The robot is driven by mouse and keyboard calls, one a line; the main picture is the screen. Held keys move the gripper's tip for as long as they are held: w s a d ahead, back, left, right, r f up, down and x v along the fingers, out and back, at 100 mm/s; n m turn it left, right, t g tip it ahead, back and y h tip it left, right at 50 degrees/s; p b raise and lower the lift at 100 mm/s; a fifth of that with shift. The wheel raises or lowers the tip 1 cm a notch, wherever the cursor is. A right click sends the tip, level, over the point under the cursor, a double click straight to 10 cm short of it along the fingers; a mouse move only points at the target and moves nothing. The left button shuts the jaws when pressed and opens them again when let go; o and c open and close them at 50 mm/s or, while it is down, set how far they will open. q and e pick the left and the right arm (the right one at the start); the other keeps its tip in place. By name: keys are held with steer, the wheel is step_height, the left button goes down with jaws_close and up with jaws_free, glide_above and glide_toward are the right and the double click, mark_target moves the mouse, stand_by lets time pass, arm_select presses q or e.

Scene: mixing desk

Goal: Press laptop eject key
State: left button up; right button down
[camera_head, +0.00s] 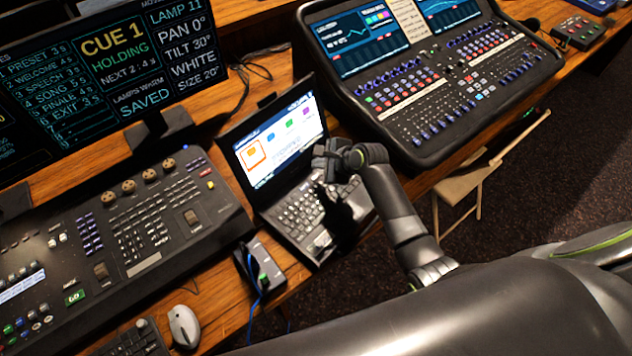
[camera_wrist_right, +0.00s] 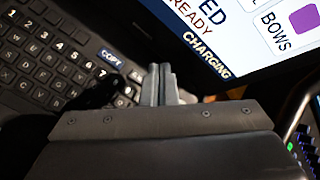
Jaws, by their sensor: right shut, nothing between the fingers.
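The laptop (camera_head: 297,165) stands open on the desk in the head view, its lit screen (camera_head: 278,141) facing me and its keyboard (camera_head: 304,212) below. My right gripper (camera_head: 325,160) is over the upper right part of the laptop, by the screen's right edge. In the right wrist view my right gripper (camera_wrist_right: 161,84) is shut and empty, its fingertips near the top edge of the keyboard (camera_wrist_right: 55,68) and below the screen (camera_wrist_right: 225,35). A "COPY" key label (camera_wrist_right: 111,59) shows left of the fingers. I cannot make out the eject key. My left gripper is not in view.
A mixing console (camera_head: 440,90) stands right of the laptop, close to my right arm. A lighting desk (camera_head: 120,230) is on the left, under a cue monitor (camera_head: 110,65). A small box with a green button (camera_head: 265,268) and a mouse (camera_head: 184,326) are nearer the front.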

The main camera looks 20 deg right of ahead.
mark_target(316, 176)
step_height(316, 176, down, 2)
steer(key=shift+f+b, duration=0.2)
steer(key=shift+b, duration=0.15)
steer(key=shift+f, duration=0.15)
stand_by(1.7)
steer(key=shift+f, duration=0.25)
steer(key=shift+f, duration=0.35)
stand_by(0.5)
steer(key=shift+r, duration=0.1)
steer(key=shift+r+p, duration=0.65)
steer(key=shift+p, duration=0.45)
